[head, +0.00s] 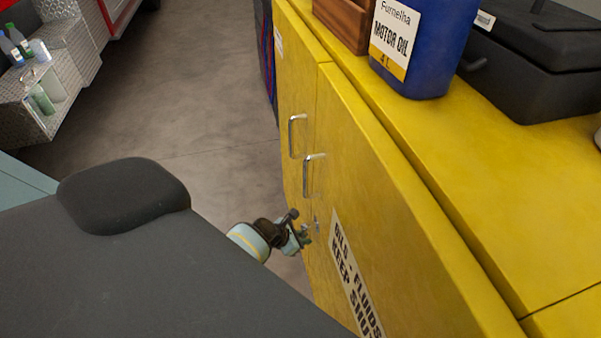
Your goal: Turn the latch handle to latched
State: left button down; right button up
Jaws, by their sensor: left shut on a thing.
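The yellow cabinet (378,190) has two doors with a silver pull handle on each, and a sign on the nearer door reads "OILS - FLUIDS KEEP SHUT". A small metal latch handle (316,224) sits at the seam below the pulls; most of it is hidden, so its angle cannot be told. My left gripper (303,235) reaches the door edge from the left, low down at the latch. Its fingers are shut on what appears to be the latch handle. My right gripper is out of view.
On the cabinet top stand a blue motor oil container (420,45), a wooden box (343,22) and a black case (537,62). Open grey floor (190,90) lies left of the cabinet. A metal shelf unit (50,85) with bottles stands at the far left.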

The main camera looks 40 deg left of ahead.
pick_arm(q)
jog(key=shift+s+d, duration=0.1)
jog(key=shift+d, duration=0.1)
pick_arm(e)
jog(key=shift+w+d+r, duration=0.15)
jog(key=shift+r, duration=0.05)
pick_arm(q)
jog(key=shift+h, duration=0.3)
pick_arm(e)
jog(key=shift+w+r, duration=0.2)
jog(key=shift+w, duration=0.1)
pick_arm(q)
jog(key=c, duration=1.4)
grip_release()
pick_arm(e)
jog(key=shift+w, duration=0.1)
pick_arm(q)
jog(key=shift+p+v, duration=2.45)
jog(key=shift+v, duration=1.5)
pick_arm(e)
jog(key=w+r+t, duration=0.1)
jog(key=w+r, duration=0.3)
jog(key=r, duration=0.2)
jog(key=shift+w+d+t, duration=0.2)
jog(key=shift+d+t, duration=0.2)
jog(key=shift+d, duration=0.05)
